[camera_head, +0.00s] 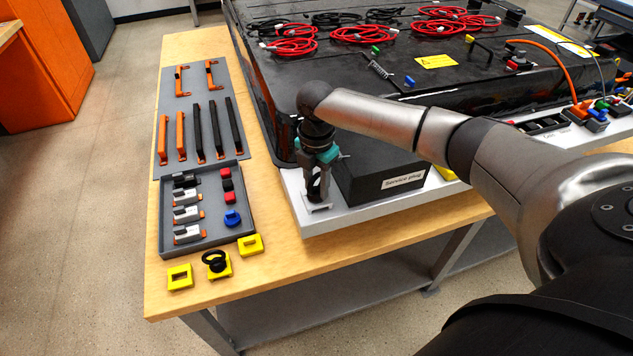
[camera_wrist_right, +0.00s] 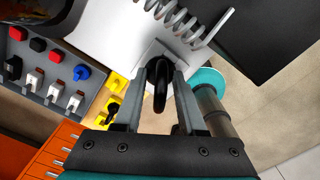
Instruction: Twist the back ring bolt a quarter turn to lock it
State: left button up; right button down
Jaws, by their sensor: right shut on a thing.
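A black ring bolt (camera_wrist_right: 160,86) stands upright on a small pale bracket (camera_head: 317,207) at the left corner of the white board (camera_head: 375,207). My right gripper (camera_head: 316,186) reaches down over it and is shut on its ring; in the right wrist view the ring sits between the two grey fingers. The fingers partly hide the ring in the head view, so its exact turn is hard to tell. A second black ring bolt (camera_head: 214,259) stands in a yellow block (camera_head: 219,270) on the wooden table. My left gripper is not in view.
The large dark battery pack (camera_head: 290,75) rises behind. A grey tray (camera_head: 248,238) of small parts and more yellow blocks (camera_head: 180,278) lie to the left on the table (camera_head: 160,300).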

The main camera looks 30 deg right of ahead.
jog(key=shift+n+p, duration=0.3)
jog(key=shift+n, duration=0.7)
jog(key=n, duration=0.3)
jog(key=shift+n, duration=0.7)
jog(key=n, duration=0.5)
jog(key=shift+p, duration=0.35)
jog(key=shift+c, duration=2)
grip_release()
